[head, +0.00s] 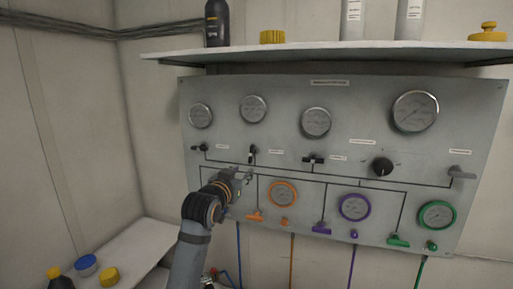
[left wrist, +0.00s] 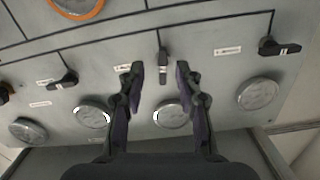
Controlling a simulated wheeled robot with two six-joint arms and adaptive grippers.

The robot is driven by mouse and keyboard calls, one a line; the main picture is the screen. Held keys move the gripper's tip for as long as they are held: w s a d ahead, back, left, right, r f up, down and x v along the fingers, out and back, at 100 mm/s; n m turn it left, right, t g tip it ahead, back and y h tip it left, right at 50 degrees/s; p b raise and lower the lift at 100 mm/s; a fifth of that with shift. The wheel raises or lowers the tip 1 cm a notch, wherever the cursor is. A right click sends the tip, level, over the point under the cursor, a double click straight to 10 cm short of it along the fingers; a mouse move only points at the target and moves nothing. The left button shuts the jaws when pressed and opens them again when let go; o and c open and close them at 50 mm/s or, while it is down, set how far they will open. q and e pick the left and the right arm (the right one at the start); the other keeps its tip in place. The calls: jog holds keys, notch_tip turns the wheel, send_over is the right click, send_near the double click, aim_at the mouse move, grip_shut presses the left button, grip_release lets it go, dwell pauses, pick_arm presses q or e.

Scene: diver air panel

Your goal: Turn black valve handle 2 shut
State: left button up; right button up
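The grey panel (head: 345,95) carries a row of black valve handles. The second from the left, which I take as handle 2 (head: 252,154), stands upright in line with its pipe line. In the left wrist view this handle (left wrist: 162,60) shows between and beyond my fingertips. The first handle (head: 202,147) and third handle (head: 313,159) lie crosswise. My left gripper (head: 246,176) is just below handle 2 in the head view. In the left wrist view its fingers (left wrist: 160,72) are spread, with no clear contact with the handle. The label text is unreadable. My right gripper is out of view.
Round gauges (head: 316,121) sit above the handles. A black knob (head: 383,167) and grey lever (head: 461,172) are farther right. Orange, purple (head: 322,228) and green levers are below. A shelf (head: 330,54) juts out above the panel. A white bench (head: 140,250) stands lower left.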

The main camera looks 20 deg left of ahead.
aim_at(251, 153)
pick_arm(q)
jog(key=shift+t, duration=0.3)
jog(key=w+r+p, duration=0.1)
jog(key=w, duration=0.2)
jog(key=w+r+p, duration=0.1)
jog(key=w, duration=0.2)
jog(key=w+r+p, duration=0.1)
jog(key=w+p, duration=0.1)
jog(key=w, duration=0.1)
jog(key=shift+d+r, duration=0.2)
jog(key=shift+r, duration=0.15)
jog(key=shift+w+f, duration=0.15)
jog(key=shift+w, duration=0.15)
grip_shut()
